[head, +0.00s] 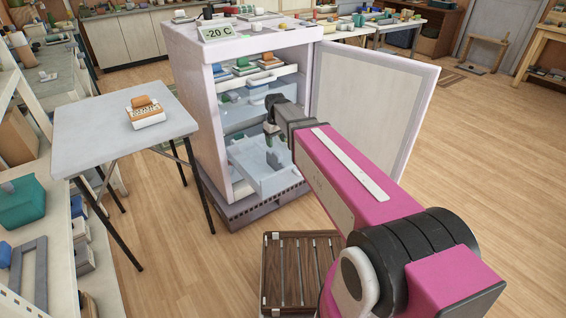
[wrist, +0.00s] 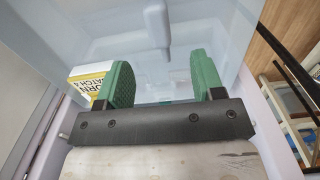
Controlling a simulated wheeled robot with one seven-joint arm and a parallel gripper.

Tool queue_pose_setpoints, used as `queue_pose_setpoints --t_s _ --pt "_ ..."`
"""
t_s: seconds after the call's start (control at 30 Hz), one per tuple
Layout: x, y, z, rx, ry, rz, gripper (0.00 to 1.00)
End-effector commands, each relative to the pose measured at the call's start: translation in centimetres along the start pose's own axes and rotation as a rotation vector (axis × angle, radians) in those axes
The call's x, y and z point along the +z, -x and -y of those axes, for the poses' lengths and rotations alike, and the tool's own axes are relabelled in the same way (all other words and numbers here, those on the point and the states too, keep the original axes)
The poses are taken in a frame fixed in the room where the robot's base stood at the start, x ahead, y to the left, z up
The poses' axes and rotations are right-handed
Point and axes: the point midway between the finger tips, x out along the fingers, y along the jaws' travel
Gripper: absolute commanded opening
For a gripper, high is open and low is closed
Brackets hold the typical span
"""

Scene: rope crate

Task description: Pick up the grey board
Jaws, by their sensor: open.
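I cannot make out a grey board for certain in either view. My gripper (head: 273,144) is in front of the open freezer, over a pulled-out, translucent pale-blue drawer (head: 250,178). In the wrist view its two green fingers (wrist: 162,64) are open and apart, with nothing clearly held between them. Pale bluish, see-through walls fill the view beyond the fingers. A yellow and white box with black lettering (wrist: 88,80) shows behind the left finger, partly hidden by it.
The white freezer (head: 200,125) has its door (head: 370,100) swung open to the right. Packages lie on its upper shelf. A grey folding table (head: 85,125) with an orange and white item (head: 146,112) stands left. A slatted wooden crate (head: 285,262) is on the floor in front.

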Motion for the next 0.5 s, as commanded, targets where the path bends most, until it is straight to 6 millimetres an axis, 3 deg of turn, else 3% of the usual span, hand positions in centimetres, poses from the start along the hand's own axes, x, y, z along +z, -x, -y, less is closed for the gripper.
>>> queue_pose_setpoints --t_s 0.3,0.5 --pt "0.1 -4.2 -0.1 -0.001 -0.002 0.002 0.62" --pt "0.1 -5.3 -0.1 0.000 -0.002 0.000 0.62"
